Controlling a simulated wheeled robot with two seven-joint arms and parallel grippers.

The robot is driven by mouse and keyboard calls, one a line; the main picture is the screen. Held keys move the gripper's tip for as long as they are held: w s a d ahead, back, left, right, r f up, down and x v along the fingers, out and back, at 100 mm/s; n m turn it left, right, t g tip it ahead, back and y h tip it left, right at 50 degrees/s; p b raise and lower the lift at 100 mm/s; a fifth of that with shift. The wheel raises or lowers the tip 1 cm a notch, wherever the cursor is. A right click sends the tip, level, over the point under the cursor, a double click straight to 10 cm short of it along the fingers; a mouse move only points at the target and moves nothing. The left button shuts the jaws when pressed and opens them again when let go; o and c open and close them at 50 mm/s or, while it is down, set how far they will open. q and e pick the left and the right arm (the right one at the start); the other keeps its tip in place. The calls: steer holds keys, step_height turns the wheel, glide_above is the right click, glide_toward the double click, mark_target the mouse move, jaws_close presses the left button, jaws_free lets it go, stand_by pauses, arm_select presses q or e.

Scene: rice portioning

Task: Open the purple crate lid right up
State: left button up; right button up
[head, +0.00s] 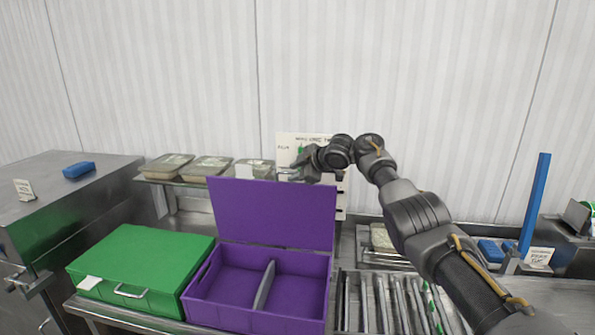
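The purple crate (308,325) stands on the bench at the front middle. Its lid (272,212) stands about upright along the crate's back edge, so the inside shows. A grey divider (264,286) splits the inside into two compartments, and both look empty. My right arm reaches in from the lower right. My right gripper (294,170) is just above the lid's upper right part, pointing left. Its fingers are small and dark, and I cannot tell whether they are open or touch the lid. My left gripper is out of view.
A closed green crate (145,262) stands directly left of the purple one. Several covered trays (208,167) sit on a shelf behind. A roller conveyor (385,300) lies to the right. A white sign (290,142) stands behind my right gripper.

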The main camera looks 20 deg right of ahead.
steer(key=shift+s+d+b, duration=0.3)
steer(key=shift+s+b, duration=0.05)
steer(key=shift+b, duration=0.2)
steer(key=b+v, duration=0.4)
steer(key=v, duration=0.6)
steer(key=shift+r, duration=0.2)
steer(key=shift+w+a, duration=0.1)
steer(key=shift+a, duration=0.1)
